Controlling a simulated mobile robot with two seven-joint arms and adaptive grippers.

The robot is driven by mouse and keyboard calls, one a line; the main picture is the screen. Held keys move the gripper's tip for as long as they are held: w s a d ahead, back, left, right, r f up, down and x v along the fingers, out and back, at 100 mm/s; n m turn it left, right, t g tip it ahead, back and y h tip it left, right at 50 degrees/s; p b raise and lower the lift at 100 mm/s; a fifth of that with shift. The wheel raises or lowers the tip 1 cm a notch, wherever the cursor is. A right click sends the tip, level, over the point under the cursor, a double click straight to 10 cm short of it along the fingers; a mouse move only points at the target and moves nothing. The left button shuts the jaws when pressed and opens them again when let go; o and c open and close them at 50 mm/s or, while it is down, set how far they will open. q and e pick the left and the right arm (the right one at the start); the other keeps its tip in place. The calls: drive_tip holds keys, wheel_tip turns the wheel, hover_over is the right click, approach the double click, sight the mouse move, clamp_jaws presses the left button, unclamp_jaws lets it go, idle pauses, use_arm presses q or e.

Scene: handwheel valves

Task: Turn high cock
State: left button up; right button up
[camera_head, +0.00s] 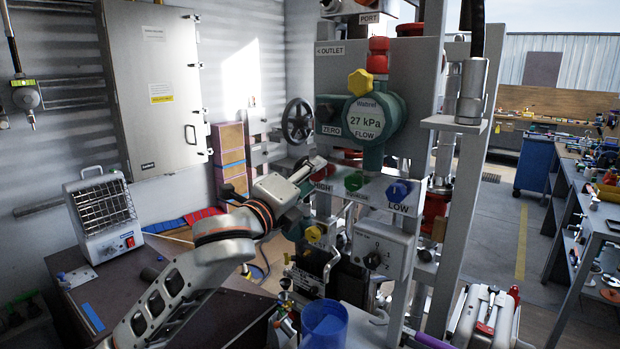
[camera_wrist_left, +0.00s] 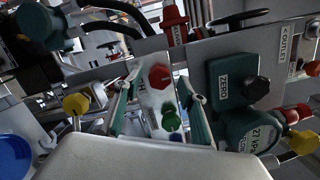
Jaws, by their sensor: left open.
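The high cock is a red hexagonal knob (camera_wrist_left: 159,76) on the grey panel. In the left wrist view it lies between my open left fingers (camera_wrist_left: 160,84), nearer their tips, with gaps on both sides; I cannot tell whether the fingers reach its depth. In the head view my left gripper (camera_head: 308,178) is in front of the HIGH label (camera_head: 322,187) and largely hides the red knob. The green knob (camera_head: 353,181) sits beside it, then the blue knob (camera_head: 397,190) over LOW. The green knob (camera_wrist_left: 171,120) also shows between the fingers in the wrist view. My right gripper is not visible.
The round gauge (camera_head: 364,117) reads 27 kPa above the cocks. A black handwheel (camera_head: 298,121) is at upper left of the panel. A yellow knob (camera_head: 315,233) is below my gripper. A heater (camera_head: 103,212) and blue cup (camera_head: 324,325) stand nearby.

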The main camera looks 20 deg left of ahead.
use_arm(q)
drive_tip(key=v, duration=0.6)
drive_tip(key=shift+w+a+r, duration=0.1)
drive_tip(key=shift+a+r, duration=0.1)
drive_tip(key=shift+a, duration=0.15)
